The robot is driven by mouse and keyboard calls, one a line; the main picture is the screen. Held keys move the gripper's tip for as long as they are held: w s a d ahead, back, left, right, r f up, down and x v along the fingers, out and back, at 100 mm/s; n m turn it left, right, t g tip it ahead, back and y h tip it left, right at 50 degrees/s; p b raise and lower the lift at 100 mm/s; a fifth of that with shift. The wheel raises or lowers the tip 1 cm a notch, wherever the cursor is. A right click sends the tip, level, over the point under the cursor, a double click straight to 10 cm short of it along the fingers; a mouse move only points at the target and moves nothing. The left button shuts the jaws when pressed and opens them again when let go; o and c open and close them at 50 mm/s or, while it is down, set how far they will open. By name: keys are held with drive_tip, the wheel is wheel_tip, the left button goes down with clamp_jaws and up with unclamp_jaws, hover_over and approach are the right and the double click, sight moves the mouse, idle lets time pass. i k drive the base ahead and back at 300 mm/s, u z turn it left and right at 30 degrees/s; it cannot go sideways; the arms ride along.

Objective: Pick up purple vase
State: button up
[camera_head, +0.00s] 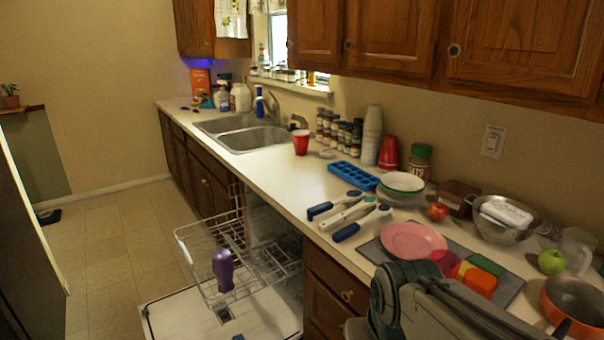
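The purple vase (222,268) stands upright at the open dishwasher, left of the counter. It appears to be in or just in front of the pulled-out white wire rack (262,262), above the lowered door (180,318). Its exact support is hard to tell. Part of my grey-green arm shows at the bottom right, in front of the counter. My gripper's fingers cannot be seen, and nothing of mine is near the vase.
The counter (290,185) runs along the right wall with a double sink (255,138). Blue-and-white utensils (350,212), a pink plate (413,241) and a metal colander (502,220) crowd its near half. The tiled floor (120,225) left of the dishwasher is clear.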

sight(223, 263)
drive_tip(key=u, duration=2.25)
drive_tip(key=i, duration=1.8)
drive_tip(key=z, duration=3.3)
drive_tip(key=i, duration=0.1)
drive_tip(key=z, duration=0.45)
